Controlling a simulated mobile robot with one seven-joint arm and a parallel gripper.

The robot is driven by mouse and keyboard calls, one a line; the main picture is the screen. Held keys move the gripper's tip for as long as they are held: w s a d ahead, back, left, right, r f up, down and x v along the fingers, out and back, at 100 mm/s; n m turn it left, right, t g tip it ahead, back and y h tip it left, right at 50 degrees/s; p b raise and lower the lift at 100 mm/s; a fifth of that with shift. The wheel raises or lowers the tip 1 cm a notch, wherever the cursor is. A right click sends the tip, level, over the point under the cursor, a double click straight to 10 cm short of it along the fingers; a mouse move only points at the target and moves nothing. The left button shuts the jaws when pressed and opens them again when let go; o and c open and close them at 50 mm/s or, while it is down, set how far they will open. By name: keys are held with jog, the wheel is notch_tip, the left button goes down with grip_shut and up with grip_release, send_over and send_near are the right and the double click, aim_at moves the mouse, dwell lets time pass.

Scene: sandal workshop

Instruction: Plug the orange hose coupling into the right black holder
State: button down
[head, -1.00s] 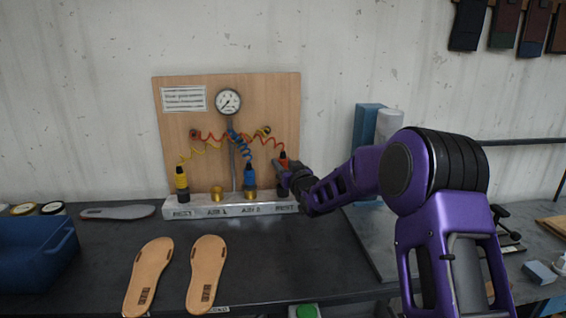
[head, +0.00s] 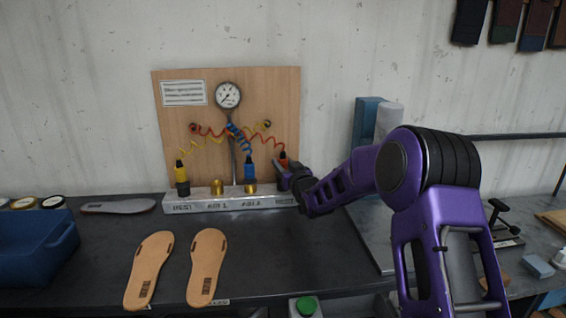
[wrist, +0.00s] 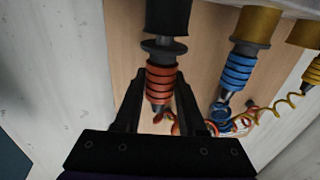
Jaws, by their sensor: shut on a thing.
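The orange hose coupling (wrist: 161,82) is between the fingers of my gripper (wrist: 158,100), which is shut on it. In the wrist view its dark collar is in line with the right black holder (wrist: 168,14), at or very near its mouth. I cannot tell how far it is in. In the head view the orange coupling (head: 283,160) stands upright over the right end of the labelled rail (head: 228,204). My gripper (head: 285,177) comes at it from the right and hides most of the right holder there.
A blue coupling (head: 249,172) stands in a brass socket beside it; another brass socket (head: 217,187) is empty. A yellow coupling (head: 181,172) stands in the left black holder (head: 183,188). Coiled hoses hang before the wooden board (head: 178,120). Soles (head: 207,265) lie in front.

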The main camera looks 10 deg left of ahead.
jog(key=shift+f, duration=0.4)
jog(key=shift+c, duration=2)
grip_release()
jog(key=shift+s, duration=0.1)
